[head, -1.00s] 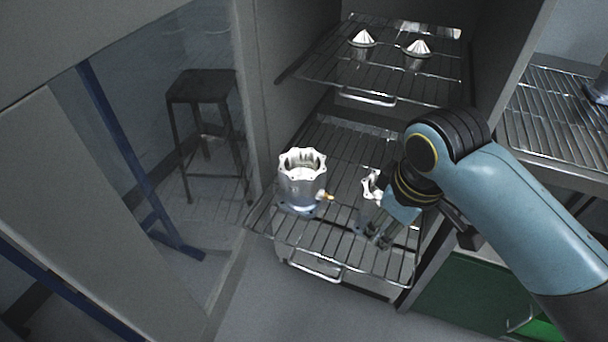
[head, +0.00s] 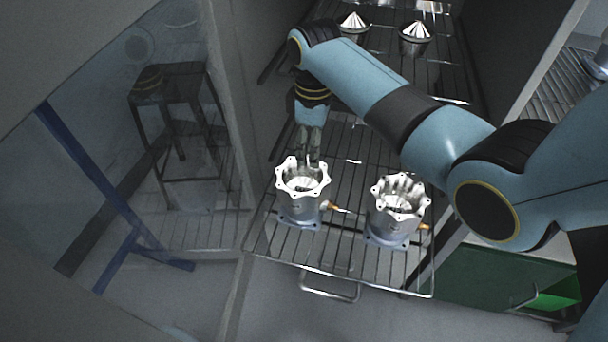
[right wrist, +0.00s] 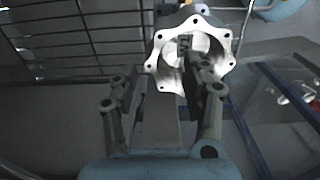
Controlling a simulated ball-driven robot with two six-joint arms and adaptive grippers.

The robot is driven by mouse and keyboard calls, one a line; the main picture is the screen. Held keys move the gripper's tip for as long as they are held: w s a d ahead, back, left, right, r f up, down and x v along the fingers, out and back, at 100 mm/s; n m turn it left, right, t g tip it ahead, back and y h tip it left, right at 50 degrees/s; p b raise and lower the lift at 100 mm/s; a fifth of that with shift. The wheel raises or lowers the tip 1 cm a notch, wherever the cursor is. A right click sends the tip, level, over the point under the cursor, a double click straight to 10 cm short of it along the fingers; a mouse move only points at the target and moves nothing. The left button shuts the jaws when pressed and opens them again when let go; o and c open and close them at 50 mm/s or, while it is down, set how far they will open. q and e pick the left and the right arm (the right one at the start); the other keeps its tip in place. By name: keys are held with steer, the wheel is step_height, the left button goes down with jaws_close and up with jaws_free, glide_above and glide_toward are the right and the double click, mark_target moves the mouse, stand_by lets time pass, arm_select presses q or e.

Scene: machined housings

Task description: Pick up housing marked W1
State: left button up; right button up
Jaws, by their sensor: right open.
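Two silvery machined housings with scalloped, bolt-holed top rims stand upright on the pulled-out lower wire shelf (head: 345,262): a left housing (head: 302,207) and a right housing (head: 393,228). My right gripper (head: 308,152) is open, fingers down, at the far rim of the left housing. In the right wrist view, the open gripper (right wrist: 163,65) has one finger in front of the opening of a housing (right wrist: 160,75) and the other beside its rim. I cannot tell whether they touch. My left gripper is out of view.
An upper wire shelf holds two cone-topped parts, one on the left (head: 353,28) and one on the right (head: 415,38). A cabinet wall and clear panel stand at left, with a dark stool (head: 165,85) behind. A green cabinet (head: 500,283) is at lower right.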

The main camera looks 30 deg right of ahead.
mark_target(310, 177)
steer(key=shift+w+a+f, duration=0.1)
steer(key=shift+w+f, duration=0.25)
steer(key=shift+f, duration=0.2)
steer(key=shift+w+f, duration=0.3)
steer(key=shift+f, duration=0.2)
steer(key=f, duration=0.3)
steer(key=shift+s+d+f, duration=0.2)
steer(key=shift+s+f, duration=0.05)
steer(key=shift+f, duration=0.1)
steer(key=shift+f+b, duration=0.35)
steer(key=shift+w+f, duration=0.15)
steer(key=shift+c, duration=0.2)
steer(key=c, duration=0.9)
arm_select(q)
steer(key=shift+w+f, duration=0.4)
arm_select(e)
jaws_close()
